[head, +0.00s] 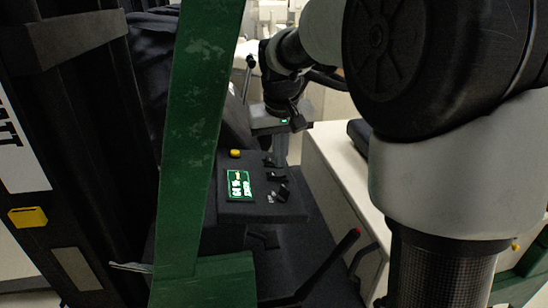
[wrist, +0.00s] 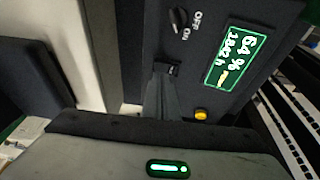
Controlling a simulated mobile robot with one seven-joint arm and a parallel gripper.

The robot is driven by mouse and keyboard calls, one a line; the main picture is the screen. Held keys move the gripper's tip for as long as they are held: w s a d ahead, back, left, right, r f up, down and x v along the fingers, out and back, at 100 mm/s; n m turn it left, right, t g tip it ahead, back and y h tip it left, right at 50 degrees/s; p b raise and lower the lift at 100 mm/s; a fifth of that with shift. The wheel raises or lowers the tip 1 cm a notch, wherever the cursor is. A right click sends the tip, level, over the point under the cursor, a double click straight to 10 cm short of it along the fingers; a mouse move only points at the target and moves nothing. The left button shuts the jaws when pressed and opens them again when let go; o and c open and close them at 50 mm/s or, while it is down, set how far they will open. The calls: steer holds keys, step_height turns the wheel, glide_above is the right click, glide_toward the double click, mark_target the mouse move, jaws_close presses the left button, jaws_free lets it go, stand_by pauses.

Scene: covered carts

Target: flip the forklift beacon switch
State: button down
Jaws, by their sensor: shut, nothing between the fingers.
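A dark forklift console (head: 232,211) carries a lit green display (head: 239,185), a yellow button (head: 235,153) and small black switches (head: 277,176). In the wrist view a small black rocker switch (wrist: 168,68) sits on the panel, its label too small to read. A black rotary knob (wrist: 179,20) marked OFF and ON is beyond it. I cannot tell for certain which is the beacon switch. My gripper (wrist: 162,80) is shut and empty, its fingertips at the near side of the rocker switch; contact is unclear.
A green forklift post (head: 195,120) stands left of the console. A red-tipped lever (head: 330,260) rises in front of it. A pale covered cart (head: 335,185) is to the right, with a dark object on top. My arm fills the upper right.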

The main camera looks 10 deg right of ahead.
mark_target(277, 175)
steer(key=shift+d+f, duration=0.15)
steer(key=shift+f, duration=0.85)
steer(key=shift+d+f+b, duration=0.2)
steer(key=shift+f+b, duration=0.1)
steer(key=shift+f, duration=0.1)
steer(key=shift+s+r, duration=0.1)
steer(key=shift+r, duration=0.05)
